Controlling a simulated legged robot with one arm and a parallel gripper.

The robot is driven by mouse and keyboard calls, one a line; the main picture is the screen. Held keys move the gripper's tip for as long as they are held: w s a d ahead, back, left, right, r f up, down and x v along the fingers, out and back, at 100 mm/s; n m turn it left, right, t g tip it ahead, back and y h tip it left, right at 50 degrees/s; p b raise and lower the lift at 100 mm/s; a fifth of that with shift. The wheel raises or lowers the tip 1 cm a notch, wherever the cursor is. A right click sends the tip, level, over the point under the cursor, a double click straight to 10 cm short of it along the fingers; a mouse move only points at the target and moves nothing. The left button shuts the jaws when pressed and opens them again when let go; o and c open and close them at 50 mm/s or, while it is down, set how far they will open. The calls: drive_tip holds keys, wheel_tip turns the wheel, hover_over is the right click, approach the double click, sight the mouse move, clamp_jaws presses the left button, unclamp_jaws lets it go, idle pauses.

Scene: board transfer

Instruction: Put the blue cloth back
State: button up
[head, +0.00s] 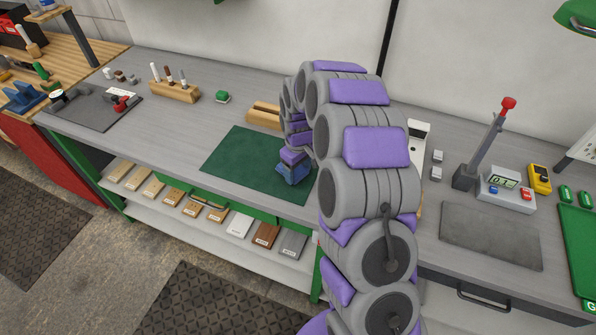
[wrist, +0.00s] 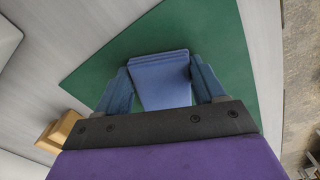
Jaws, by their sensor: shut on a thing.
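The blue cloth (wrist: 160,78) looks like a folded block with layered edges in the wrist view. My gripper (wrist: 162,88) is shut on it, with a dark blue finger at each side. In the head view, my gripper (head: 293,172) is over the right part of the dark green mat (head: 240,160) on the workbench. The mat also shows behind the cloth in the wrist view (wrist: 215,40). My arm hides part of the bench and the mat's right edge. I cannot tell whether the cloth touches the mat.
A wooden block (head: 265,115) stands behind the mat, with a small green object (head: 222,97) and a wooden holder with upright tools (head: 175,90) to its left. A lever press (head: 485,150) and a meter (head: 507,188) stand at right. Bare bench lies left of the mat.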

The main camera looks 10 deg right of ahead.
sight(298, 171)
drive_tip(key=o, duration=1)
drive_tip(key=shift+f, duration=0.1)
wheel_tip(298, 171, up, 11)
drive_tip(key=p, duration=0.3)
drive_tip(key=s+a+r+m, duration=0.1)
drive_tip(key=s+r, duration=0.5)
drive_tip(key=s, duration=0.2)
drive_tip(key=s+r+m+g, duration=0.1)
drive_tip(key=s+r+m, duration=0.1)
drive_tip(key=s, duration=1.4)
drive_tip(key=s+r+m, duration=0.2)
drive_tip(key=s+m, duration=0.1)
drive_tip(key=s, duration=1.3)
drive_tip(key=shift+s+r+g, duration=0.2)
drive_tip(key=shift+g, duration=0.2)
drive_tip(key=shift+a, duration=0.1)
